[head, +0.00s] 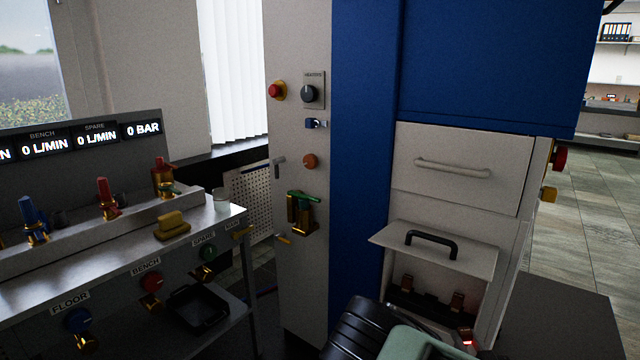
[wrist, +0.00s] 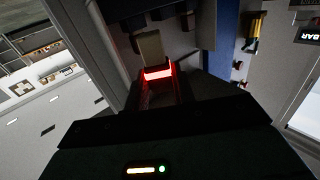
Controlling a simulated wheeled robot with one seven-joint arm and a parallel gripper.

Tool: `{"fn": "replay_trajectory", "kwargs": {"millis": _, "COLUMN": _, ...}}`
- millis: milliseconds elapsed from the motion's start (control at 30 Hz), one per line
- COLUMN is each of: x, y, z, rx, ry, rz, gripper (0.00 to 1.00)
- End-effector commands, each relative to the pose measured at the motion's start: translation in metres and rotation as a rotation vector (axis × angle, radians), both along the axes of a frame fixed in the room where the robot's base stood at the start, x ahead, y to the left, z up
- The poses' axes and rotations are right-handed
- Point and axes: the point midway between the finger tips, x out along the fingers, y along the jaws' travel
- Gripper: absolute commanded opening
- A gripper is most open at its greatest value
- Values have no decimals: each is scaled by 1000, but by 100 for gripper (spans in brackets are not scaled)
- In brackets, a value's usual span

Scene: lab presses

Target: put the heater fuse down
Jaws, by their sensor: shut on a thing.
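My gripper (head: 468,342) is low at the right in the head view, mostly hidden behind my arm, just below an open compartment in the press. In the wrist view my gripper (wrist: 158,76) is shut on a pale block, which I take as the heater fuse (wrist: 150,46); red light glows at its near end. The fuse cannot be made out in the head view. The compartment holds a dark fuse base (head: 430,302) with copper-coloured clips. Its flap (head: 440,262) with a black handle is raised. Whether the fuse touches anything is unclear.
A closed drawer (head: 460,172) is above the compartment. A dark low surface (head: 560,318) is at right. The metal bench (head: 110,248) at left carries valves, a yellow block (head: 172,226) and a white cup (head: 221,202). The heater knob (head: 310,94) is on the press column.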

Motion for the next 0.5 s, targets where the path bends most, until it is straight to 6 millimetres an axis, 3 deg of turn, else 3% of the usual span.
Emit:
{"fn": "replay_trajectory", "kwargs": {"millis": 33, "x": -6, "y": 1, "z": 15, "rx": -2, "ry": 6, "rz": 0, "gripper": 2}}
{"fn": "replay_trajectory", "kwargs": {"millis": 500, "x": -62, "y": 1, "z": 95, "rx": -5, "ry": 8, "rz": -3, "gripper": 2}}
